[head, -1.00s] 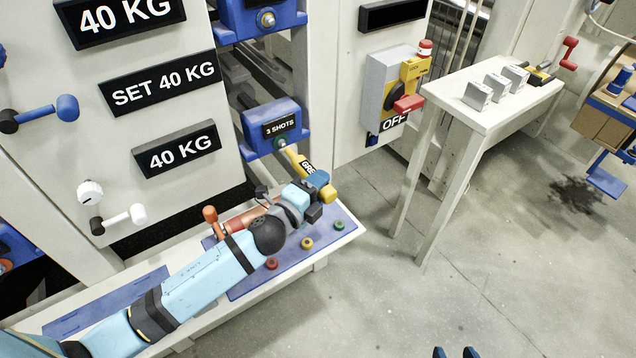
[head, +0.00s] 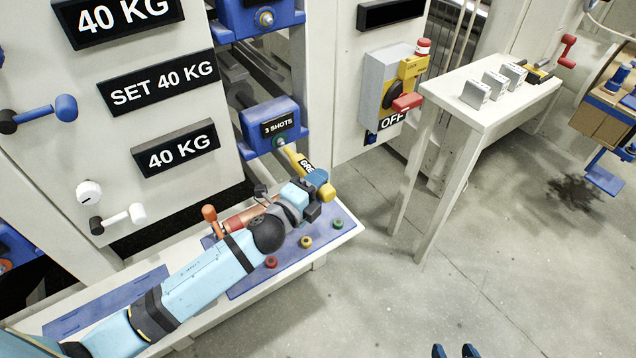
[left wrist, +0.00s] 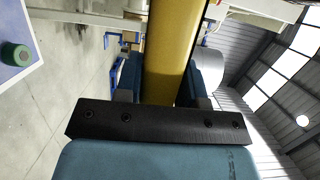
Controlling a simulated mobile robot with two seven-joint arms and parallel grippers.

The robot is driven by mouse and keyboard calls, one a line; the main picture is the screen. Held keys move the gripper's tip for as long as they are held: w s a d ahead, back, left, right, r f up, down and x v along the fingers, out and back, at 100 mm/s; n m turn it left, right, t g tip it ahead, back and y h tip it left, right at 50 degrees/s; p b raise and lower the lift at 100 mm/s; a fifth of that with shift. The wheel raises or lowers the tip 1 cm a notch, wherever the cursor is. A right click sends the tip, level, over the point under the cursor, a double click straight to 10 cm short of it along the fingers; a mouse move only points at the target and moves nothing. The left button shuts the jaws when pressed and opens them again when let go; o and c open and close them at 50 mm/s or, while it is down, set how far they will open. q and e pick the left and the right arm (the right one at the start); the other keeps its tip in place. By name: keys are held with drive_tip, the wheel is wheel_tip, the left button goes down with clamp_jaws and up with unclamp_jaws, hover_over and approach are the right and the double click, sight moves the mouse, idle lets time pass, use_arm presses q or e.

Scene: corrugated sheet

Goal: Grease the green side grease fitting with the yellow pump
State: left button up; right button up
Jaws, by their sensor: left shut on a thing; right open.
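The yellow pump (head: 302,162) is in my left gripper (head: 316,184), which is shut around its body. Its thin nozzle points up and left at the green side grease fitting (head: 280,142) on the blue block (head: 266,122) marked "3 SHOTS". The nozzle tip appears at or very close to the fitting; I cannot tell whether they touch. In the left wrist view the yellow pump body (left wrist: 170,50) runs between the two fingers. My right gripper (head: 455,352) is open and empty at the bottom edge of the head view.
A white bench with a blue mat (head: 332,236) lies under my left arm, with red, yellow and green caps and an orange-handled tool (head: 211,221). A white table (head: 480,118) with small blocks stands right. A red-yellow switch (head: 400,98) reads OFF. The floor between is clear.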

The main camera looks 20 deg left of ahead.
use_arm(q)
drive_tip(key=shift+w+a, duration=0.55)
drive_tip(key=shift+a, duration=0.1)
idle(1.2)
drive_tip(key=shift+s+d, duration=0.1)
drive_tip(key=shift+s+d+p, duration=0.35)
drive_tip(key=shift+s+d, duration=0.05)
drive_tip(key=shift+d, duration=0.15)
idle(0.3)
idle(1.0)
drive_tip(key=shift+w+a+p, duration=0.35)
drive_tip(key=shift+w+a, duration=0.1)
drive_tip(key=shift+a, duration=0.2)
idle(1.1)
drive_tip(key=shift+d, duration=0.15)
